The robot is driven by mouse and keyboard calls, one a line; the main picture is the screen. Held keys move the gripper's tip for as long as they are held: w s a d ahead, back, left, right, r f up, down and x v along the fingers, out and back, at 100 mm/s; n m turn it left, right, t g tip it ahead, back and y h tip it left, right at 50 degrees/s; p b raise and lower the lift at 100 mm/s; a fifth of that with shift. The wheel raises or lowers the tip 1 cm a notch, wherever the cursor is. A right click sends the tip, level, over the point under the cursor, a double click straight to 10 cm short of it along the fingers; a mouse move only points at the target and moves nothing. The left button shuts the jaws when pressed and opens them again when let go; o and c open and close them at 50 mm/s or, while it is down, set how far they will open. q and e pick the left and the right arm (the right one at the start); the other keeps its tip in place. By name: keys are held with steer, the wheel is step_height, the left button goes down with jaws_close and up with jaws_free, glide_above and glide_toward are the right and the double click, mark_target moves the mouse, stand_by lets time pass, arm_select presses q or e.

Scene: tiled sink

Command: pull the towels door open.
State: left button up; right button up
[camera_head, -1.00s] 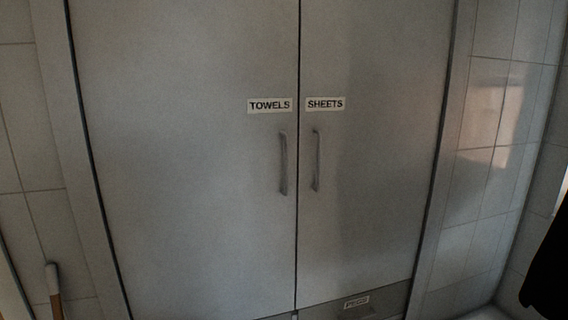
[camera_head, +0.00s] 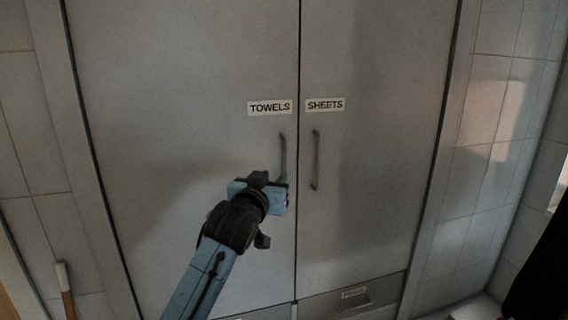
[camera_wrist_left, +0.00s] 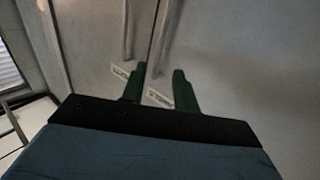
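The towels door (camera_head: 180,110) is the left grey cabinet door, shut, with a TOWELS label (camera_head: 270,107) and a slim vertical handle (camera_head: 283,152) near its right edge. My left gripper (camera_head: 281,183) is at the lower end of this handle in the head view, and its body hides part of the door. In the left wrist view its two green fingers (camera_wrist_left: 160,68) are apart, with the handle (camera_wrist_left: 164,30) just beyond the gap between them. The handle does not look gripped; whether a finger touches it I cannot tell. My right gripper is not in view.
The sheets door (camera_head: 375,150) is shut beside it, with its handle (camera_head: 316,160) close to the towels handle. A drawer (camera_head: 350,297) is below. Tiled walls flank the cabinet. A wooden-handled stick with a pale tip (camera_head: 64,285) stands at lower left.

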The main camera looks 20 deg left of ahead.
mark_target(285, 163)
arm_select(q)
steer(key=w+p, duration=0.1)
steer(key=w, duration=0.8)
steer(key=shift+w+p, duration=0.2)
steer(key=shift+p, duration=0.1)
jaws_close()
